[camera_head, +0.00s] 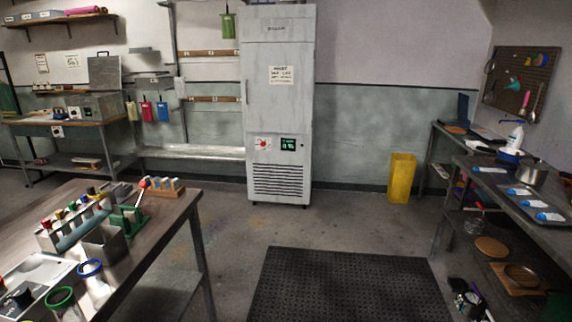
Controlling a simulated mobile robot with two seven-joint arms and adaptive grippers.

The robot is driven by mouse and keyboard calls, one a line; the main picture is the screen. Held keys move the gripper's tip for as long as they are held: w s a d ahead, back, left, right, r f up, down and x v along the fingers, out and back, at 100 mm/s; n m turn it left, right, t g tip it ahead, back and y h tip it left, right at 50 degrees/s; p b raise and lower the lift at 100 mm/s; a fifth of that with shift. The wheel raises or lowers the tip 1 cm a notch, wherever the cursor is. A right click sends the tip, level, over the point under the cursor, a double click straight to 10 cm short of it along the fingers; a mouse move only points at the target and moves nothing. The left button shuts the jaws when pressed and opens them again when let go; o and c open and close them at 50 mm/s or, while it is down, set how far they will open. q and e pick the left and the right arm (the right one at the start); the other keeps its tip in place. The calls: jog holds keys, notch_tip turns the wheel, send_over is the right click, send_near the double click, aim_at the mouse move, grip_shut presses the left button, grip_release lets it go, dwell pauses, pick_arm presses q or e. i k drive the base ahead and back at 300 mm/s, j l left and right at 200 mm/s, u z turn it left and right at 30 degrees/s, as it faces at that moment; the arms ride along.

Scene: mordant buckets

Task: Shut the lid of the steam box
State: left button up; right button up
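A grey metal box (98,107) stands on the bench along the left wall. A grey panel (104,72) rises upright above its back edge and looks like a raised lid. This looks like the steam box, but it is small and far off, and I cannot read a label on it. Its inside is hidden from here. Neither of my grippers is in view.
A tall grey cabinet (278,190) stands at the back wall. The near-left table (150,232) carries racks and jars. A black floor mat (345,290), a yellow bin (401,178) and a cluttered right bench (462,150) also show. The middle floor is clear.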

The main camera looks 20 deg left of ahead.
aim_at(105, 73)
jog(key=i+u, duration=0.3)
jog(key=i, duration=2.95)
jog(key=i+u, duration=0.5)
jog(key=i, duration=0.15)
jog(key=i+l+u, duration=0.15)
jog(key=i+u, duration=0.3)
jog(key=i, duration=0.25)
jog(key=i+j+u, duration=0.15)
jog(key=i+u, duration=0.7)
jog(key=i+l+u, duration=0.1)
jog(key=i+u, duration=0.3)
jog(key=i+j+u, duration=0.15)
jog(key=i+u, duration=0.25)
jog(key=i, duration=0.25)
jog(key=i+l+u, duration=0.1)
jog(key=i+u, duration=0.25)
jog(key=i, duration=1.95)
jog(key=i+j+z, duration=0.1)
jog(key=i+z, duration=0.15)
jog(key=i, duration=0.2)
jog(key=i+j+z, duration=0.2)
jog(key=i, duration=0.3)
jog(key=i+j+z, duration=0.25)
jog(key=i, duration=0.2)
jog(key=i+j+z, duration=0.3)
jog(key=z, duration=0.15)
jog(key=i+j+z, duration=0.5)
jog(key=k+l, duration=0.05)
jog(key=k, duration=0.05)
